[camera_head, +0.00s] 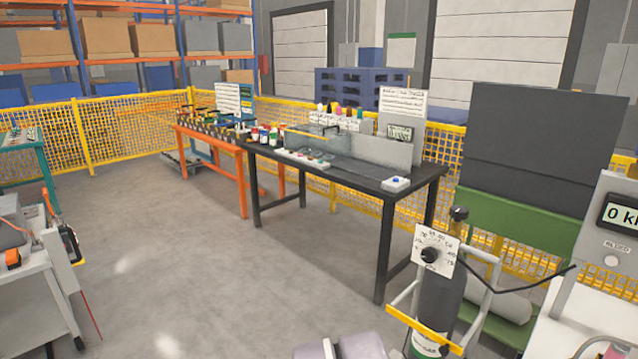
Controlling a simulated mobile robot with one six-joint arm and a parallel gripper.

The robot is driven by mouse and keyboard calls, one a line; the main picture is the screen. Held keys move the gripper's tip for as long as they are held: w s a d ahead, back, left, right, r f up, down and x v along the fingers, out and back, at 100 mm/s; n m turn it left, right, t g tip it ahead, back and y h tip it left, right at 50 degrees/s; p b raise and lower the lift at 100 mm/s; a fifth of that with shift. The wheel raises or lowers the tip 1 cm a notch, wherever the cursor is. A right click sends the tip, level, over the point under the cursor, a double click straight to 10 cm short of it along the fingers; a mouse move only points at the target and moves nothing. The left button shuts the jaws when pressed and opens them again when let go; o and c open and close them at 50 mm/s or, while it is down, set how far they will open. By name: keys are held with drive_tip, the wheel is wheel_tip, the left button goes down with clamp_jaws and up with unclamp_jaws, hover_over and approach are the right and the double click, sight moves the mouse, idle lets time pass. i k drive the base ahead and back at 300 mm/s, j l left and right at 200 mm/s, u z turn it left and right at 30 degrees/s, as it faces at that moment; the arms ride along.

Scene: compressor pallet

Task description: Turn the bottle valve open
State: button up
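A dark gas bottle (440,300) stands upright at the lower right, held in a trolley (489,290) with pale tubes and a yellow bar. The marks are too small to read surely, and I cannot tell how far either knob is turned. A black hose (520,286) runs right from near the dial. My gripper is not in view.
A black workbench (345,180) stands behind and left of the bottle. A white unit with a display (610,245) is close on the right, and a green stand (520,225) is behind. Grey floor (200,260) lies clear at left centre.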

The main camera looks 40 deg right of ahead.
sight(459, 213)
drive_tip(key=i+l+z, duration=0.2)
drive_tip(key=i+z, duration=0.8)
drive_tip(key=i+j+z, duration=0.1)
drive_tip(key=i+z, duration=0.4)
drive_tip(key=i+j+z, duration=0.3)
drive_tip(key=z, duration=0.15)
drive_tip(key=i+j+z, duration=0.75)
drive_tip(key=j+z, duration=0.25)
drive_tip(key=j, duration=0.15)
drive_tip(key=z, duration=2.65)
drive_tip(key=i+l, duration=0.05)
